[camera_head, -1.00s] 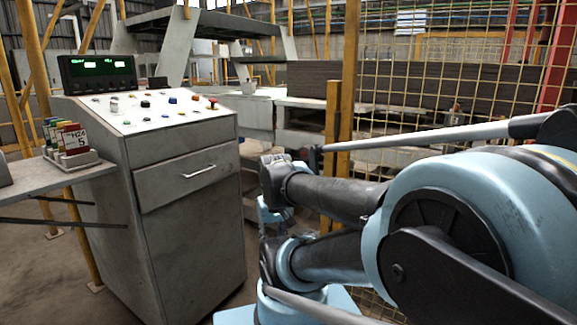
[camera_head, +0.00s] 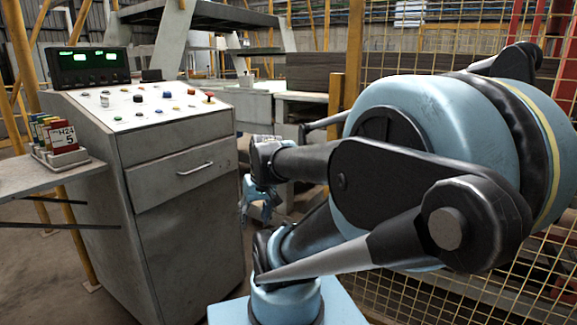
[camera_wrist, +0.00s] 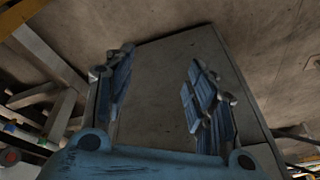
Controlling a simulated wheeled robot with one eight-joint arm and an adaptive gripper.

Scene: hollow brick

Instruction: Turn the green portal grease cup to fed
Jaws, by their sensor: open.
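I cannot make out a green portal grease cup in either view. My gripper (camera_head: 258,203) hangs at the end of my blue and black arm, just right of the grey control console (camera_head: 190,228) in the head view. In the wrist view my gripper (camera_wrist: 160,75) has its two blue jointed fingers spread apart, with nothing between them. A broad grey surface fills the background behind the fingers. It looks like a cabinet side, but I cannot tell for sure.
The console's sloping top holds several knobs and a red button (camera_head: 208,97), with a green-lit display (camera_head: 88,68) behind. A card rack (camera_head: 58,140) stands on a side shelf (camera_head: 25,178) at left. A yellow mesh fence (camera_head: 440,65) and yellow post (camera_head: 354,50) stand at right.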

